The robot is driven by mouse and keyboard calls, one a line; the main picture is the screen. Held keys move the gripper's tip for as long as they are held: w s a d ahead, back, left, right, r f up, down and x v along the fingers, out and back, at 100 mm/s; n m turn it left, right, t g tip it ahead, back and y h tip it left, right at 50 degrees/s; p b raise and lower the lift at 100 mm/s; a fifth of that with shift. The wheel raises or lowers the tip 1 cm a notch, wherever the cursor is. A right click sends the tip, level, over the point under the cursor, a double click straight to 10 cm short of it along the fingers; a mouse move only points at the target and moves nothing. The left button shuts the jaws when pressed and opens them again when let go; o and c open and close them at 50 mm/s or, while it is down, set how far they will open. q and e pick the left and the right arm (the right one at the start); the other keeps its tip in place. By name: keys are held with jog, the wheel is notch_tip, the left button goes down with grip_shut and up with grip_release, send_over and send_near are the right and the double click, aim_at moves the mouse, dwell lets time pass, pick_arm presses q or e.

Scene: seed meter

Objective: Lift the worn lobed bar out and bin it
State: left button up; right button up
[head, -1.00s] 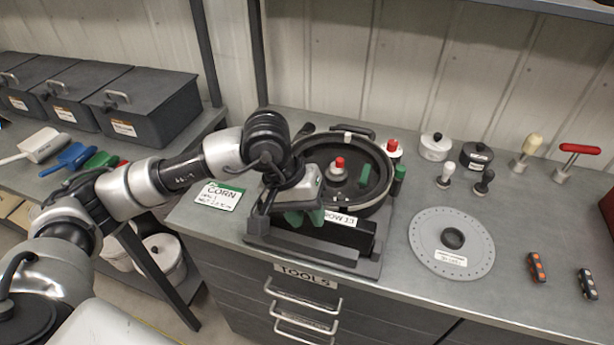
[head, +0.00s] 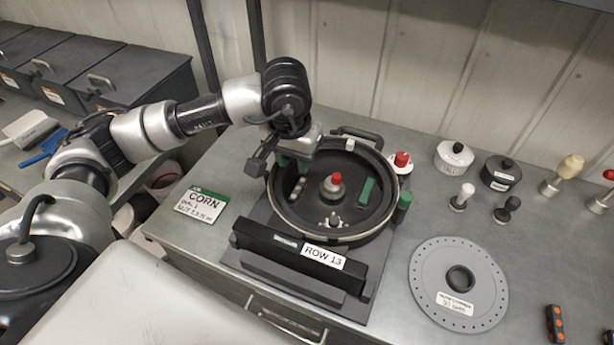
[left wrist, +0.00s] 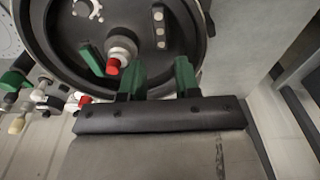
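The round black meter housing (head: 385,222) stands on the bench with its bowl open. A lobed bar (head: 297,188) with several pale round lobes lies inside it at the left; it also shows in the left wrist view (left wrist: 159,28). A red-topped hub (head: 333,184) is at the bowl's centre, and a green bar (head: 367,192) lies right of it. My left gripper (head: 290,162) is over the bowl's back-left rim, above and apart from the lobed bar. Its green fingers (left wrist: 158,80) are apart with nothing between them. My right gripper is not seen.
A black bar labelled ROW 13 (head: 285,246) runs along the housing's front. A CORN card (head: 202,203) lies left. To the right are a perforated disc (head: 430,270), knobbed weights and a red-capped piece (head: 402,160). Dark boxes (head: 130,75) stand on the left shelf.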

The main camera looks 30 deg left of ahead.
pick_arm(q)
send_over(298, 188)
jog(key=s, duration=0.2)
jog(key=f, duration=0.2)
jog(key=f+p, duration=0.1)
jog(key=f, duration=0.1)
jog(key=shift+w+d+f, duration=0.1)
jog(key=shift+w, duration=0.1)
jog(key=shift+w+f, duration=0.1)
jog(key=shift+f, duration=0.15)
jog(key=f+p, duration=0.1)
jog(key=f, duration=0.1)
jog(key=w+f+p, duration=0.1)
jog(key=f, duration=0.1)
jog(key=shift+f, duration=0.35)
jog(key=shift+w+f, duration=0.2)
jog(key=c, duration=0.3)
jog(key=o, duration=0.3)
jog(key=shift+r, duration=0.1)
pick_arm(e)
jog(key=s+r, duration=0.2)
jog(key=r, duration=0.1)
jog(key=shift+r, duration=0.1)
